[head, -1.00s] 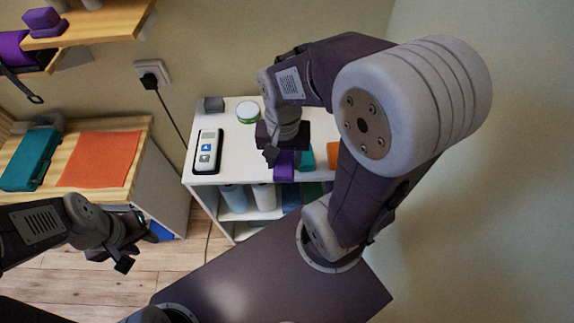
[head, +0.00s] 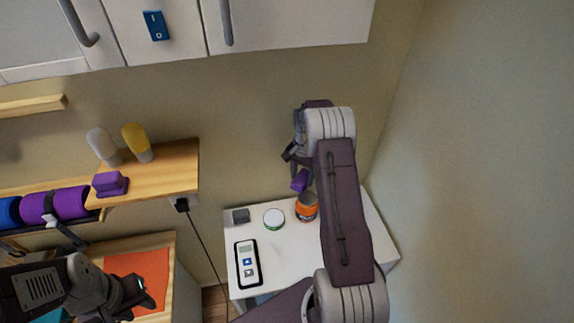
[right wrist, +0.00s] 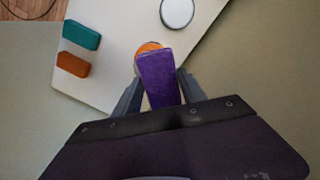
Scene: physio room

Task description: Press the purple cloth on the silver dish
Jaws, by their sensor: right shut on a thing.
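My right gripper (right wrist: 156,88) is shut on a purple block-like piece (right wrist: 159,80), which I take for the purple cloth. It also shows in the head view (head: 300,180), held above the white cabinet top. Below it stands an orange round container (head: 306,211) with a grey top, its rim partly hidden by the purple piece in the right wrist view (right wrist: 149,46). My left gripper (head: 143,293) appears open and empty at lower left.
The white cabinet top (head: 290,250) also holds a handheld device (head: 248,264) and a small grey block (head: 241,215). A teal block (right wrist: 81,35) and an orange block (right wrist: 73,64) lie nearby. A wooden shelf (head: 170,175) is at left, with wall cupboards (head: 290,25) above.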

